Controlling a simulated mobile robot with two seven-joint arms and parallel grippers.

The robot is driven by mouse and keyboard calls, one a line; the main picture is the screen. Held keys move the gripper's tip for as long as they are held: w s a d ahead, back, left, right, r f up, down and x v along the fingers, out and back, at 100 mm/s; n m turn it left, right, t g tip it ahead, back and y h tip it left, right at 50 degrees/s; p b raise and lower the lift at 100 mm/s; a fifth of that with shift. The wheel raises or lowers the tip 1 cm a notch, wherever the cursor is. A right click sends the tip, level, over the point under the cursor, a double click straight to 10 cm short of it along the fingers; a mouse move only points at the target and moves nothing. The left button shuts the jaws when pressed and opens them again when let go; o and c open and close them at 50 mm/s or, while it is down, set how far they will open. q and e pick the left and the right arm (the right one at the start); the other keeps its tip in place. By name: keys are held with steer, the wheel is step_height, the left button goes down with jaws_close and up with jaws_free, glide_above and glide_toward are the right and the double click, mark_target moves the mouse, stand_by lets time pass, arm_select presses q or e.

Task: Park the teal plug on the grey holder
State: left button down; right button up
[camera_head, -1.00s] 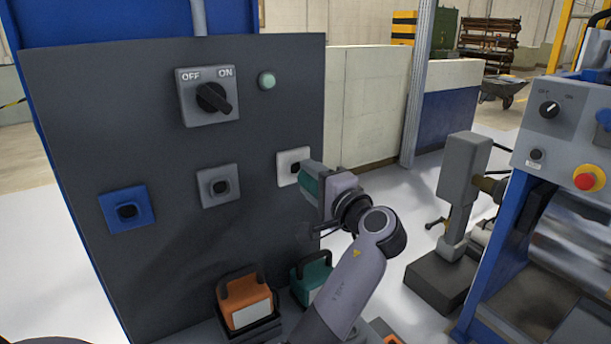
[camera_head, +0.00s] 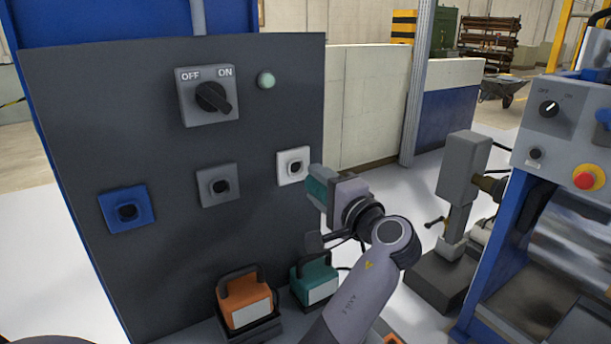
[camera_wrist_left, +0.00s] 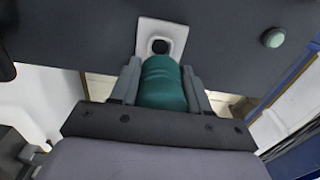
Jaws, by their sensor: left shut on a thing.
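The teal plug (camera_head: 318,187) is held in my left gripper (camera_head: 322,186), just right of and apart from the white socket (camera_head: 293,165) on the dark panel. In the left wrist view the teal plug (camera_wrist_left: 162,84) sits between the two grey fingers of my left gripper (camera_wrist_left: 162,85), with the white socket (camera_wrist_left: 160,38) straight beyond it. The grey holder (camera_head: 219,186) is on the panel left of the white socket, and its opening looks empty. My right gripper is out of view.
A blue socket (camera_head: 127,209) is at the panel's left. An OFF/ON switch (camera_head: 209,96) and pale green lamp (camera_head: 266,80) sit above. An orange box (camera_head: 245,300) and teal box (camera_head: 314,279) stand below. A machine with a red button (camera_head: 588,176) is at the right.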

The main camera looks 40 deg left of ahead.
arm_select(q)
steer(key=w+d+f+m+h, duration=0.6)
steer(key=w+d+f+h, duration=0.1)
steer(key=f+h, duration=0.35)
steer(key=shift+s+d+f+m+g+h, duration=0.5)
steer(key=shift+s+f+g+h, duration=0.6)
steer(key=shift+s+f, duration=1.05)
steer(key=shift+s+d+f+m+g+h, duration=0.5)
steer(key=shift+s+f+g+h, duration=0.6)
steer(key=shift+f, duration=2)
steer(key=shift+s+d+f+m+g+h, duration=0.5)
steer(key=shift+s+f+g+h, duration=0.35)
steer(key=shift+s+f+g, duration=1.25)
steer(key=shift+w+f+t, duration=0.3)
steer(key=shift+f+t, duration=0.2)
steer(key=shift+t, duration=0.3)
steer(key=shift+a+p, duration=0.1)
steer(key=shift+p, duration=0.45)
